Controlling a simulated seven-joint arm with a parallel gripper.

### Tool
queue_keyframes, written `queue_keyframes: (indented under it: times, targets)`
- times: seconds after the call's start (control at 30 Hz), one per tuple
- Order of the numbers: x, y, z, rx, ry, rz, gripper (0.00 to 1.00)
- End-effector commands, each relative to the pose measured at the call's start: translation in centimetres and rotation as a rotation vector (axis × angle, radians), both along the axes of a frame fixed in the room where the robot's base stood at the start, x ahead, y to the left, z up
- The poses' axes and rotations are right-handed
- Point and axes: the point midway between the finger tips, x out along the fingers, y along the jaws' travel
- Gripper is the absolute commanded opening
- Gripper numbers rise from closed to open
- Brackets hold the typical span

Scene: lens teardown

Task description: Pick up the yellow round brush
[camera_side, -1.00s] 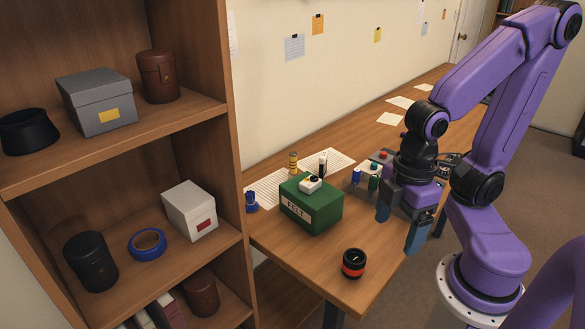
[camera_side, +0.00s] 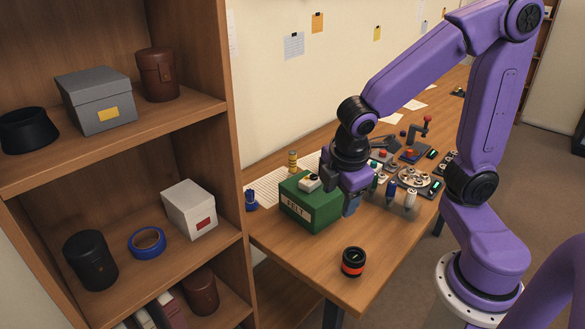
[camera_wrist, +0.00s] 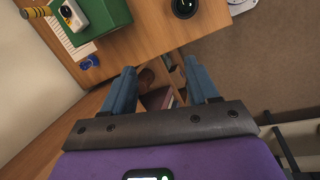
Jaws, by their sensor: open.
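A small yellow cylinder with dark bands (camera_side: 293,160) stands on the table behind the green box, near the wall; it is the only thing that looks like the yellow round brush, and bristles are too small to make out. In the wrist view the yellow banded piece (camera_wrist: 37,12) is at the top left corner, beside the green box. My gripper (camera_side: 339,194) is at the right side of the green box, apart from the yellow piece. In the wrist view my gripper (camera_wrist: 160,68) is open, with nothing between its two blue fingers.
The green box labelled FELT (camera_side: 311,207) has a small white block (camera_side: 309,182) on top. A blue item (camera_side: 251,201) stands to its left and a black-and-orange round part (camera_side: 353,262) in front. Several tools and trays stand to the right. A shelf (camera_side: 235,150) bounds the left.

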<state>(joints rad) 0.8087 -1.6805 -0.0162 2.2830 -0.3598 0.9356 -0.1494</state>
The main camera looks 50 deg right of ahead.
Motion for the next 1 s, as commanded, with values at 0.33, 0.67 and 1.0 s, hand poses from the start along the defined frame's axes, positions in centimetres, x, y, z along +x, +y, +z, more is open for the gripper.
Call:
queue_keyframes:
  times: [0.33, 0.67, 1.0]
  targets:
    - [18.1, -6.3, -2.1, -0.445, -0.073, 0.208, 0.59]
    - [30.8, -17.7, -6.3, -0.859, 0.035, 0.427, 0.59]
    - [35.0, -24.8, -9.5, -1.063, 0.148, 0.565, 0.59]
